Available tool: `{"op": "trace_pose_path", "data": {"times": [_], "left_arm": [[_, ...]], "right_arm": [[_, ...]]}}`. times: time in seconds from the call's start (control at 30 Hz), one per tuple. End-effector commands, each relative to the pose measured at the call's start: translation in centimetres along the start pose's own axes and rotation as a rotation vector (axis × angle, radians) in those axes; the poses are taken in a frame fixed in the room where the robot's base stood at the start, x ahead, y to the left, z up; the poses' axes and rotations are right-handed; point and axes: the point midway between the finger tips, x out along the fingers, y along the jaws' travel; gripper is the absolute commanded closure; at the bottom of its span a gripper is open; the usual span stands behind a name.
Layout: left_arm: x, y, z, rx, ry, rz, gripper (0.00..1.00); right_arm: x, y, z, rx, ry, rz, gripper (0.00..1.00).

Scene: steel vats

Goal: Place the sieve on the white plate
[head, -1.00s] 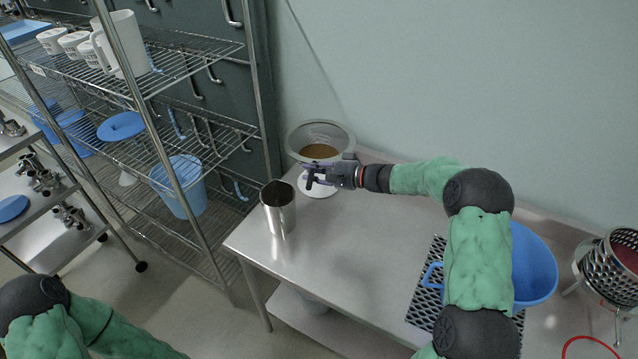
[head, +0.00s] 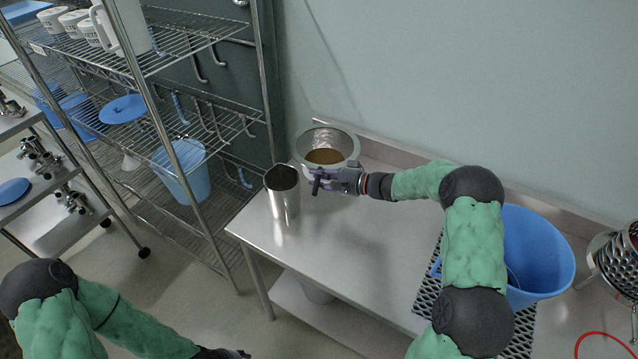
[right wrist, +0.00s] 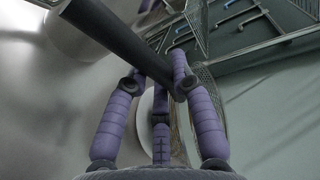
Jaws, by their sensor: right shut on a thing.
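The sieve (head: 345,138) is a round metal mesh bowl at the far left end of the steel table, with brown showing inside it. My right gripper (head: 322,181) is shut on the sieve's dark handle (right wrist: 115,38), which crosses between its purple fingers in the right wrist view. The white plate is largely hidden beneath the sieve in the head view; a pale curved edge of the plate (right wrist: 146,115) shows behind the fingers in the right wrist view. I cannot tell whether sieve and plate touch. Only a dark bit of my left gripper (head: 222,353) shows at the bottom edge.
A steel vat (head: 283,200) stands close to the left of the sieve. A blue bucket (head: 540,250) sits on a dark grate at the right, near a perforated metal basket (head: 622,262). A wire shelf (head: 190,130) stands left. The middle of the table is clear.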

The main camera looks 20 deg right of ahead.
Motion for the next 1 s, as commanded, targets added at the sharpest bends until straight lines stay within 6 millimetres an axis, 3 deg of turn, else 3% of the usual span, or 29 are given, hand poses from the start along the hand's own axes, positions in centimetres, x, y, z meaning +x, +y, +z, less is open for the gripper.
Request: {"op": "trace_pose_path", "data": {"times": [0.13, 0.57, 0.6, 0.67, 1.0], "left_arm": [[0.5, -0.2, 0.0, 0.0, 0.0, 0.0, 0.53], [0.8, -0.3, 0.0, 0.0, 0.0, 0.0, 0.53], [0.7, -0.2, 0.0, 0.0, 0.0, 0.0, 0.53], [0.7, -0.2, 0.0, 0.0, 0.0, 0.0, 0.53], [0.6, -0.2, 0.0, 0.0, 0.0, 0.0, 0.53]], "right_arm": [[0.4, 1.9, -0.2, -0.002, 0.001, -0.001, 1.0], [0.5, 2.2, -0.2, -0.003, 0.001, -0.002, 1.0], [0.5, 2.3, -0.1, 0.001, 0.0, 0.0, 0.65], [0.5, 2.3, -0.1, 0.001, 0.0, 0.0, 0.52], [0.5, 2.2, -0.1, 0.001, 0.0, 0.0, 0.52]]}}
